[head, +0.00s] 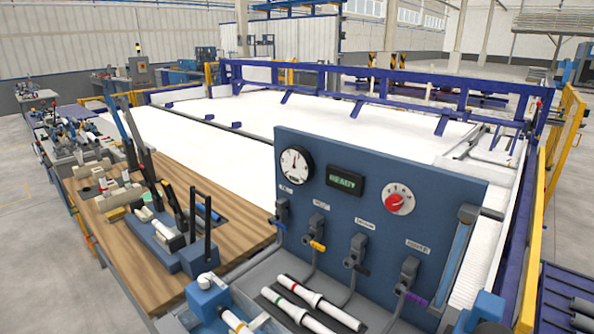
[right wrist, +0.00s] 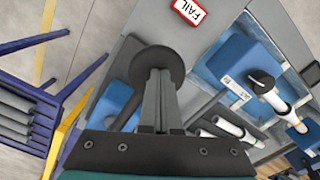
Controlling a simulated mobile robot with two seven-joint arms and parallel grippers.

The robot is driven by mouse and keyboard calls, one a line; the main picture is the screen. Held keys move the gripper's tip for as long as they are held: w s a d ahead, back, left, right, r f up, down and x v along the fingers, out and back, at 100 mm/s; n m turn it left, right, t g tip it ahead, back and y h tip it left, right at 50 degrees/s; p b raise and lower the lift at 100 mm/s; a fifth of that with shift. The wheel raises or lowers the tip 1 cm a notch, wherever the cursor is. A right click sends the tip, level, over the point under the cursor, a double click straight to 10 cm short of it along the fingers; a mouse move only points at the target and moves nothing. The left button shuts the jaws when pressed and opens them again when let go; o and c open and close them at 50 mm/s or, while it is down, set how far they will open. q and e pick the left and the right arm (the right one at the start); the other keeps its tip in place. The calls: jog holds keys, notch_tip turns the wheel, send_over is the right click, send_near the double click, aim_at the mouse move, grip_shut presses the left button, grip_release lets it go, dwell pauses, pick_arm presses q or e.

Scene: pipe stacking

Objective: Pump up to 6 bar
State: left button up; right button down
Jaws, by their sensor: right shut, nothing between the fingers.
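The blue test panel (head: 300,220) stands upright in the head view. Its round white gauge (head: 294,164) has a dark needle pointing roughly upward; its numbers are too small to read. A dark display (head: 345,181) reads READY in green, and a red knob (head: 398,201) sits to its right. My right gripper (right wrist: 160,88) is shut and empty in the right wrist view, its fingers in front of a black round disc (right wrist: 158,62). I cannot tell whether they touch. The disc's underside is hidden. My left gripper is not in view.
Several valves with coloured handles, one yellow (head: 317,246) and one purple (head: 411,297), line the panel. White pipes (head: 310,300) lie before it. A wooden bench (head: 150,275) with clamps stands left. A FAIL label (right wrist: 189,10) shows in the wrist view, with a blue rack (right wrist: 25,100) at left.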

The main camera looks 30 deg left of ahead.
jog(key=shift+f+b, duration=1)
jog(key=shift+f, duration=0.6)
jog(key=shift+f+p, duration=0.1)
jog(key=shift+p, duration=0.2)
jog(key=shift+r+p, duration=0.3)
notch_tip(320, 180, up, 3)
jog(key=p, duration=0.3)
jog(key=shift+s, duration=0.1)
notch_tip(320, 180, up, 4)
jog(key=shift+s+a+f+p, duration=0.1)
jog(key=shift+s+p, duration=0.05)
jog(key=shift+p, duration=0.3)
jog(key=shift+r, duration=0.45)
notch_tip(320, 180, up, 6)
